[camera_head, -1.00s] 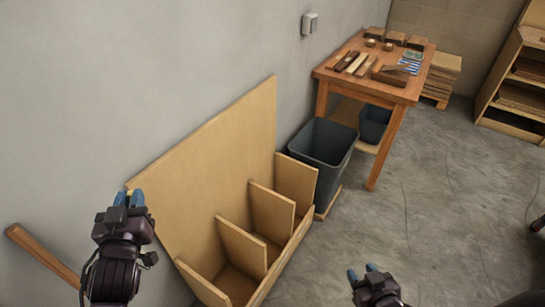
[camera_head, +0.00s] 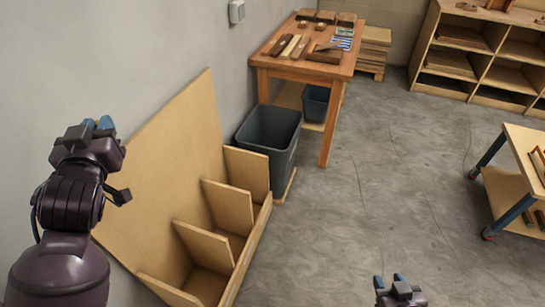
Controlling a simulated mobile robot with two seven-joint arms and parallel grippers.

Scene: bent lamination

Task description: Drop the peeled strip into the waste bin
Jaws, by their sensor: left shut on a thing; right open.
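A dark grey open-topped bin (camera_head: 271,132) stands on the floor between the wooden divider rack and the workbench; it looks empty from here. A smaller blue-grey bin (camera_head: 314,104) sits on the workbench's lower shelf. My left gripper (camera_head: 97,126) is at the left, in front of the wall and rack panel in the picture, well left of the large bin. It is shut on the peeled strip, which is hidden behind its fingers. My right gripper (camera_head: 390,281) is open and empty at the bottom edge, over the floor.
The divider rack (camera_head: 228,204) with its tall back panel leans by the wall, between my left gripper and the large bin. A workbench (camera_head: 327,70) holds wood pieces and tools. Shelves (camera_head: 483,50) and a wheeled cart (camera_head: 523,185) stand right. The middle floor is clear.

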